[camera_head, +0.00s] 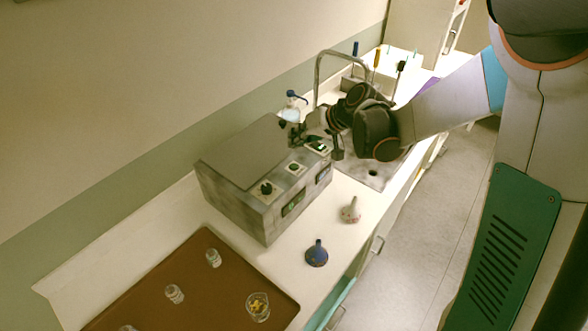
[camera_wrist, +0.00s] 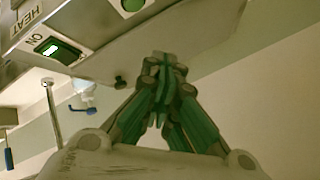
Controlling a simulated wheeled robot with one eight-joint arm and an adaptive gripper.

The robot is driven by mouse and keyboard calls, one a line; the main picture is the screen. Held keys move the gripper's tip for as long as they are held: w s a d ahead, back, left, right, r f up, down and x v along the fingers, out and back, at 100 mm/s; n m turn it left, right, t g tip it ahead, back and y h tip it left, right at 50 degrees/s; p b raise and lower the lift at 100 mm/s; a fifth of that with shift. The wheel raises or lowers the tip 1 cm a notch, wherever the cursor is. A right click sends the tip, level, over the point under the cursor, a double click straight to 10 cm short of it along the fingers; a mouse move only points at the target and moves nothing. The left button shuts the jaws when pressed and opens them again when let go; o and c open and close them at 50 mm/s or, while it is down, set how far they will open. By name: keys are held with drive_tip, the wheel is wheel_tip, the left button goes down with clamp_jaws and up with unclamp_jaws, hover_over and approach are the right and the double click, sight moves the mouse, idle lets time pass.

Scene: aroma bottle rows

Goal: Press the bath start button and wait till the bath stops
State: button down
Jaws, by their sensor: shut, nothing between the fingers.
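The bath is a grey metal box (camera_head: 240,155) with a flat lid, standing on the white counter. Its sloped front panel carries a black knob (camera_head: 267,188), a green round button (camera_head: 293,168) and a switch (camera_head: 318,147). In the wrist view, a green round button (camera_wrist: 132,4) and a lit green switch (camera_wrist: 60,50) marked ON sit on the panel, beside a HEAT label. Which one is the start button I cannot tell. My gripper (camera_wrist: 164,62) is shut and empty, near the panel's far end; whether it touches the panel I cannot tell.
A brown tray (camera_head: 190,290) with several glass jars lies at the near left. A blue funnel (camera_head: 316,254) and a pale funnel (camera_head: 351,211) stand before the bath. A sink (camera_head: 375,170) with a tall faucet (camera_head: 318,70) and a blue-capped bottle (camera_head: 290,108) are beyond.

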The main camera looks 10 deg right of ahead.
sight(296, 164)
drive_tip(key=shift+f+b, duration=1.75)
drive_tip(key=shift+f, duration=0.95)
drive_tip(key=shift+f+b, duration=0.4)
drive_tip(key=shift+b, duration=0.05)
drive_tip(key=shift+f+b, duration=0.35)
drive_tip(key=shift+f, duration=0.05)
drive_tip(key=shift+r, duration=0.2)
drive_tip(key=shift+r+p, duration=0.5)
drive_tip(key=shift+r, duration=0.15)
drive_tip(key=shift+r, duration=0.1)
drive_tip(key=shift+r+p, duration=1.6)
drive_tip(key=shift+r, duration=0.85)
